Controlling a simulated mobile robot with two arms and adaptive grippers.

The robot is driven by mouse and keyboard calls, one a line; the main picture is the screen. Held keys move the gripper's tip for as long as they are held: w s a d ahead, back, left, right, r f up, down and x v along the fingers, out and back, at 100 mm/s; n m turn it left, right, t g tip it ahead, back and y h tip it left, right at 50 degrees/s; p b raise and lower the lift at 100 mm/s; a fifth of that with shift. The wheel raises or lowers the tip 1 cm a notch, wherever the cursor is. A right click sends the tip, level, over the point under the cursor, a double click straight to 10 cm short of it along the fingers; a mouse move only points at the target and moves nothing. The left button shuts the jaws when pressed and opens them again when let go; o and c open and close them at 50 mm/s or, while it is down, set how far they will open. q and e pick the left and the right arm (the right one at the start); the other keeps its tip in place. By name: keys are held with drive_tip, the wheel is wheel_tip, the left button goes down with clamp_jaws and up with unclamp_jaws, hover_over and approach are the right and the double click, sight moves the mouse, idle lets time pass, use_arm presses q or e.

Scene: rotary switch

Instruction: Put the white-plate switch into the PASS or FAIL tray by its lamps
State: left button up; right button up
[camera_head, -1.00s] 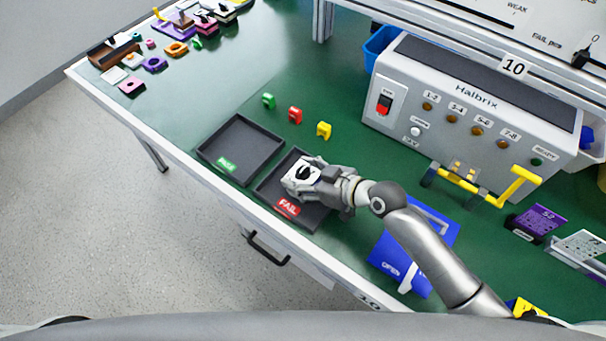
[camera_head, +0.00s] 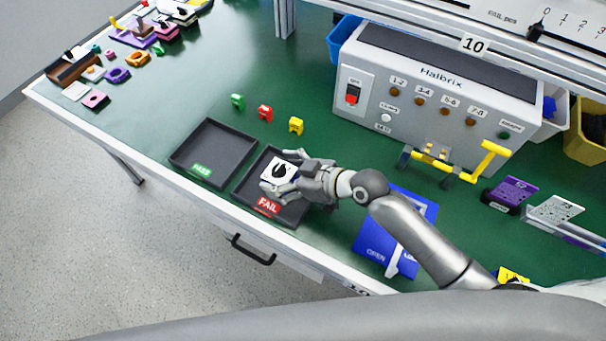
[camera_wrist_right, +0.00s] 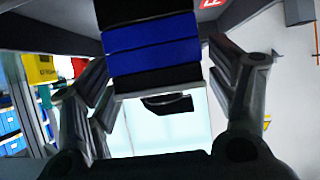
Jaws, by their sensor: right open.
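The white-plate switch (camera_head: 277,172), with a black knob, is at the FAIL tray (camera_head: 259,211). In the right wrist view its blue and black body (camera_wrist_right: 152,40) and pale plate edge lie between my fingers. My right gripper (camera_head: 283,177) is open around the switch, with a finger on each side. In the right wrist view the open fingers (camera_wrist_right: 160,75) show gaps beside the body. Whether the switch rests fully on the tray floor I cannot tell. The PASS tray (camera_head: 237,140) is empty to the left. My left gripper is out of view.
The Halbrix tester (camera_head: 440,85) stands at the back right with a yellow lever (camera_head: 487,158). Green, red and yellow pieces (camera_head: 265,113) stand behind the trays. A blue panel (camera_head: 378,235) lies right of the FAIL tray. Assorted parts (camera_head: 125,60) sit far left.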

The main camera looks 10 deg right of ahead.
drive_tip(key=b+v, duration=0.1)
drive_tip(key=v, duration=1)
drive_tip(key=shift+f, duration=0.1)
